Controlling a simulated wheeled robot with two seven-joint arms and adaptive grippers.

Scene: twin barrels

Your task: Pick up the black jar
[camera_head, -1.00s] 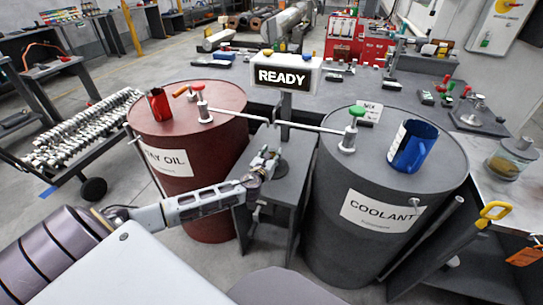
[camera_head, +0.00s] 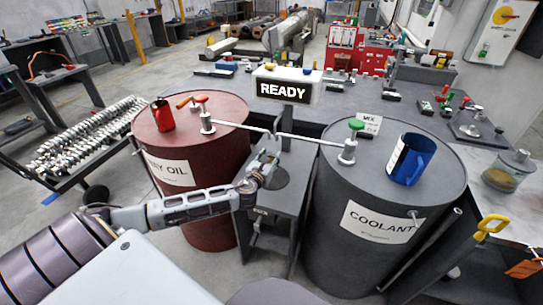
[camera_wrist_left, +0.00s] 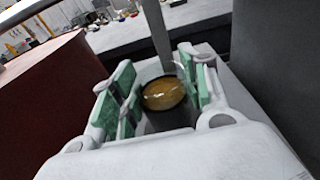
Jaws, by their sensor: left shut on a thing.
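The black jar (camera_wrist_left: 168,121) shows in the left wrist view as a dark round vessel with an amber-brown surface inside its rim. It stands between the green-padded fingers of my left gripper (camera_wrist_left: 160,98), which is shut on it. In the head view my left gripper (camera_head: 263,165) is over the small grey stand between the two barrels, and its fingers hide most of the jar. Whether the jar touches the stand I cannot tell. My right gripper is not in view.
A red barrel (camera_head: 205,110) stands left of the gripper and a dark grey coolant barrel (camera_head: 340,190) right of it, both close. The grey stand (camera_head: 290,200) is between them. A pipe and the READY sign (camera_head: 284,90) are just behind. A blue mug (camera_head: 418,160) sits on the grey barrel.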

